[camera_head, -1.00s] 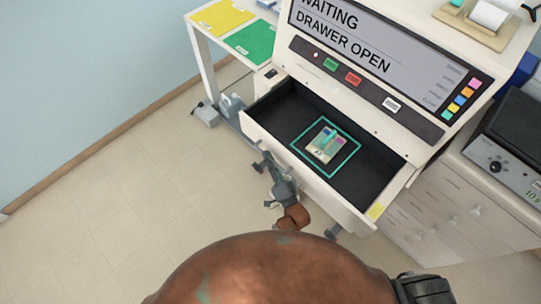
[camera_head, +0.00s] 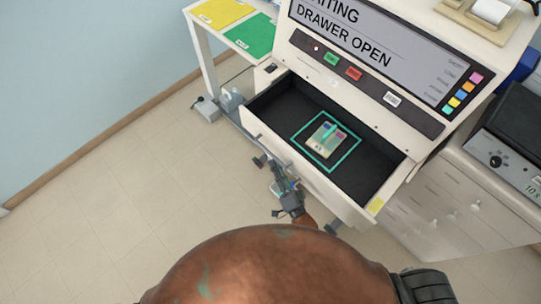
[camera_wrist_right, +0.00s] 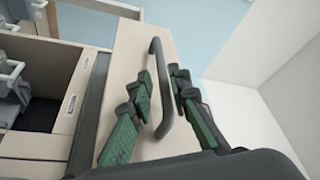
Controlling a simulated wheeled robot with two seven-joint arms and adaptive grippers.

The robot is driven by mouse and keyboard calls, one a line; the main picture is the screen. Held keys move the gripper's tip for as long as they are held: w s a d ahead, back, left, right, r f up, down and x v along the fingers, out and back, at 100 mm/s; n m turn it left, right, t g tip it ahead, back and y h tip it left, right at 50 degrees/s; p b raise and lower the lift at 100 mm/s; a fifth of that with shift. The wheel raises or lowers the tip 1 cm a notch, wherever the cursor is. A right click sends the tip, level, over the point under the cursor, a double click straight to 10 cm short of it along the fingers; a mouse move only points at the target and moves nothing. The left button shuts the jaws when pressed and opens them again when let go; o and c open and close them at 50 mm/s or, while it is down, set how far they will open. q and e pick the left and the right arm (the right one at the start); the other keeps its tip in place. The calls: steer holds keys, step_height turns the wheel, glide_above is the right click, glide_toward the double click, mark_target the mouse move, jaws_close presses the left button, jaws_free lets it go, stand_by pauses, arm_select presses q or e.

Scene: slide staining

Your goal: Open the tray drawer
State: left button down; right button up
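The tray drawer (camera_head: 270,143) stands pulled out of the white machine, with its dark inside showing. In it lies a small tray with slides (camera_head: 326,141) within a teal square outline. The screen (camera_head: 365,40) reads "DRAWER OPEN". My right gripper (camera_head: 273,172) is at the drawer's front. In the right wrist view its green-padded fingers (camera_wrist_right: 162,78) stand apart, one on each side of the curved grey handle (camera_wrist_right: 157,55). The handle runs between them; firm contact on both sides does not show. My left gripper is not in view.
A side table with a yellow sheet (camera_head: 222,13) and a green sheet (camera_head: 250,36) stands left of the machine. White cabinets (camera_head: 455,200) with a grey device (camera_head: 500,150) stand to the right. The floor (camera_head: 130,190) left of the drawer is clear.

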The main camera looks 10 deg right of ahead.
steer(key=v, duration=0.5)
steer(key=shift+s+d+f, duration=0.1)
steer(key=shift+s, duration=0.25)
